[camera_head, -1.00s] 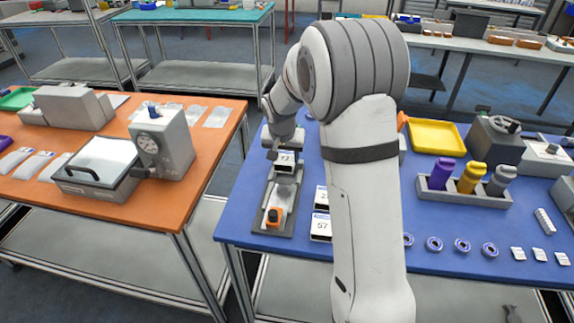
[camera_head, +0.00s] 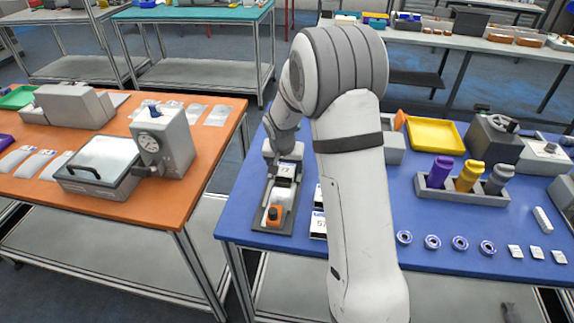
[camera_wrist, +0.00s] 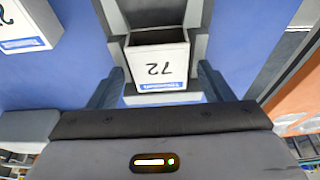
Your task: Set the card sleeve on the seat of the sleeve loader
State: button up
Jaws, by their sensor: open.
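The white card sleeve (camera_wrist: 160,68) marked 72, with a blue band, sits on the grey sleeve loader (camera_wrist: 115,15) in the wrist view. In the head view the sleeve (camera_head: 287,169) is at the far part of the loader (camera_head: 257,222), beyond its orange knob. My gripper (camera_wrist: 160,72) is open, with one finger on each side of the sleeve. A small gap seems to show beside the sleeve. The sleeve's underside and its contact with the seat are hidden.
Other white sleeves, one marked 57 (camera_head: 318,226), lie right of the loader, partly behind my arm. Left of the blue table (camera_head: 237,218) is a gap, then an orange table (camera_head: 195,195). A bottle rack (camera_head: 460,193) stands farther right.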

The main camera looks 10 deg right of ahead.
aim_at(283, 183)
jog(key=shift+r, duration=0.1)
jog(key=b+v, duration=0.2)
jog(key=v, duration=1)
jog(key=s+d+r+n, duration=0.1)
jog(key=s+r+n, duration=0.1)
jog(key=s, duration=1.2)
jog(key=s+d+r+n+y, duration=0.1)
jog(key=s+r+n, duration=0.1)
jog(key=s, duration=1.2)
jog(key=shift+s+r, duration=0.4)
